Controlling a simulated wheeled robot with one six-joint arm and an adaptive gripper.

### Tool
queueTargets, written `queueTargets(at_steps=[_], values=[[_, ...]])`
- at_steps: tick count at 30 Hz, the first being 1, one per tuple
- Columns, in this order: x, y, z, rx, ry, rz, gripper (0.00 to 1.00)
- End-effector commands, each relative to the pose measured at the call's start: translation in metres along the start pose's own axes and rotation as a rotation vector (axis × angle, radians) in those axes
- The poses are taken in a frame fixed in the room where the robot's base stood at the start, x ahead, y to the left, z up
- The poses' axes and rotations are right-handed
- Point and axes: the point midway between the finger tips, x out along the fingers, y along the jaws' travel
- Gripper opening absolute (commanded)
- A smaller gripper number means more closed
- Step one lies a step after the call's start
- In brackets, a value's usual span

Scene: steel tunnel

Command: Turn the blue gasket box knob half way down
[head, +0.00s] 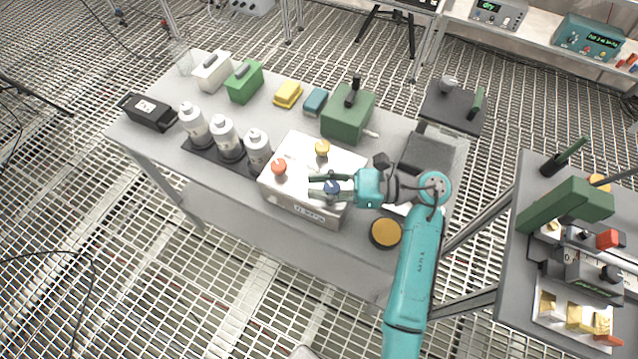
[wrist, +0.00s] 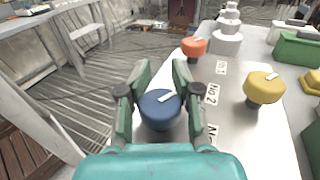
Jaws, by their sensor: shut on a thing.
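The gasket box (head: 301,205) is a silvery metal box on the grey table, with an orange knob (head: 279,167), a yellow knob (head: 322,148) and a blue knob (head: 331,188) on top. My gripper (head: 322,186) reaches over the box from the right and is shut on the blue knob. In the wrist view the blue knob (wrist: 160,108) sits between the two green fingers, with a pale pointer mark aimed up and to the right. The orange knob (wrist: 194,47) and yellow knob (wrist: 263,88) stand clear of the fingers.
White bottles (head: 226,136) stand in a black tray left of the box. A green case (head: 348,113) stands behind it. A round orange-topped container (head: 386,233) is close below my wrist at the table's front edge.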

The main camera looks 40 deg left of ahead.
Motion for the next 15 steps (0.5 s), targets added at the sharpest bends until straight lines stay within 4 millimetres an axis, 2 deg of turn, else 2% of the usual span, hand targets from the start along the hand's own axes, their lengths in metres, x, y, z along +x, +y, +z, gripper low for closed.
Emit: queueTargets(at_steps=[8,15], values=[[-0.003,-0.0009,-0.0004,0.0,0.001,-0.046,0.0],[-0.0031,-0.0026,-0.0005,0.0,0.0,-0.152,0.0]])
